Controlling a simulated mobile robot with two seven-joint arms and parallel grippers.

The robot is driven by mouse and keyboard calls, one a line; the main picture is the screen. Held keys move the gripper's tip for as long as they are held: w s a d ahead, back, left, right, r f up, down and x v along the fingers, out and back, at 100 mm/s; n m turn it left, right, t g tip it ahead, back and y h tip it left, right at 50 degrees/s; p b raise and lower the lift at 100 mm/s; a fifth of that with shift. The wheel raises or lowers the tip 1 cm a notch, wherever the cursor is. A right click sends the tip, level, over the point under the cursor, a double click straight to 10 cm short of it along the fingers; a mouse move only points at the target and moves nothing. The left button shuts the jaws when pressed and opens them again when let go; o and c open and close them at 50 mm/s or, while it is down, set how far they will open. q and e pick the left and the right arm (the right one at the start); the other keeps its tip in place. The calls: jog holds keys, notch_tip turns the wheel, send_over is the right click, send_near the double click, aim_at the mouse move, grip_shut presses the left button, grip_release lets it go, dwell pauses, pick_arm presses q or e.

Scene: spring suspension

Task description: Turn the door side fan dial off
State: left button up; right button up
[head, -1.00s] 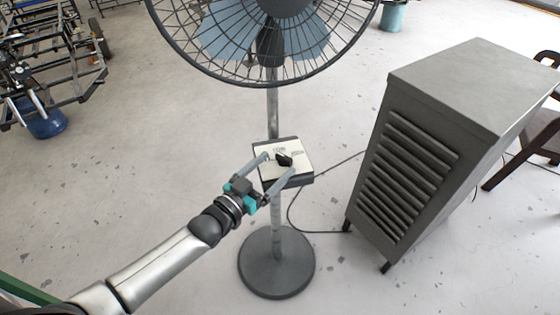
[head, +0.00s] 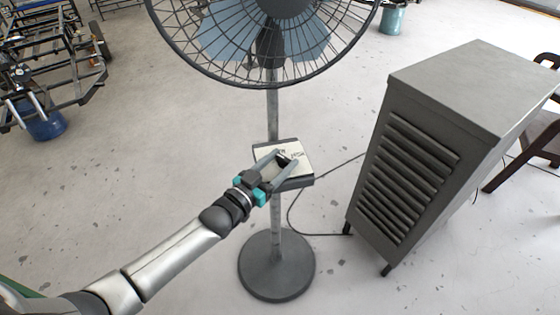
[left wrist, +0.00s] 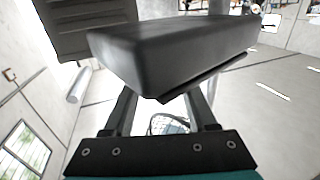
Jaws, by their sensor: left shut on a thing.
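The standing fan (head: 272,110) has a control box (head: 302,181) on its pole, with a pale face and dark sides. A small dark dial (head: 284,158) sits on that face, mostly hidden by the fingers. My left gripper (head: 285,160) reaches in from the lower left and is shut on the dial. The dial's exact pointing direction is hidden. In the left wrist view the dark control box (left wrist: 165,50) fills the upper middle and hides the fingertips. My right gripper is not in view.
A grey louvred cooler (head: 420,150) stands on short legs to the right, with a cable on the floor behind the fan. The fan's round base (head: 277,280) stands below. A metal frame (head: 60,70) and blue bucket (head: 45,122) are at upper left. The floor between is clear.

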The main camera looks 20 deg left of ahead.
pick_arm(q)
jog(key=c, duration=0.7)
jog(key=shift+d+r+y+p, duration=0.1)
jog(key=shift+r+y+p, duration=0.05)
jog(key=shift+y+p, duration=0.2)
jog(key=shift+r+n+t+y+p, duration=0.1)
jog(key=shift+n+t+y+p, duration=0.2)
jog(key=shift+n+y+p, duration=0.55)
jog(key=shift+d+n+t+y+p, duration=0.15)
jog(key=shift+n+t+y+p, duration=0.25)
jog(key=shift+n+y, duration=0.75)
jog(key=shift+y, duration=0.75)
jog(key=shift+y+p, duration=0.3)
jog(key=o, duration=1.4)
jog(key=shift+f, duration=0.2)
jog(key=shift+c, duration=0.2)
